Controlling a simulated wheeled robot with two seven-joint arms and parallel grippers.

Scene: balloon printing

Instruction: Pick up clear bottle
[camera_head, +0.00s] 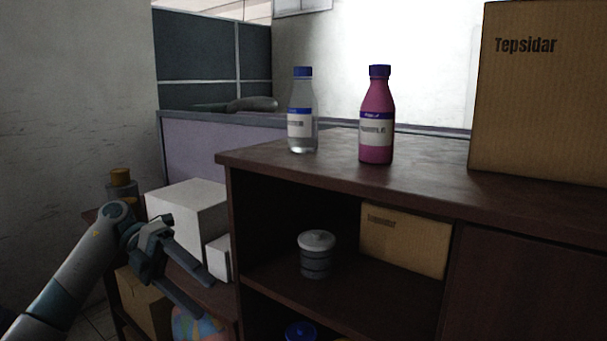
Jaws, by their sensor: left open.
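The clear bottle (302,137) stands upright on the dark wooden cabinet top (430,162), near its left end. It has a blue cap and a white and blue label. A pink bottle (377,145) with a blue cap stands upright to its right, apart from it. My left gripper (205,296) is open and empty at the lower left. It is lower than the cabinet top and left of the cabinet, well away from the clear bottle. My right gripper does not show.
A large cardboard box (540,100) stands on the cabinet's right part. White boxes (182,207) sit on a lower shelf behind my left gripper. A grey canister (317,262) and a small cardboard box (405,245) are inside the cabinet. The top around the bottles is clear.

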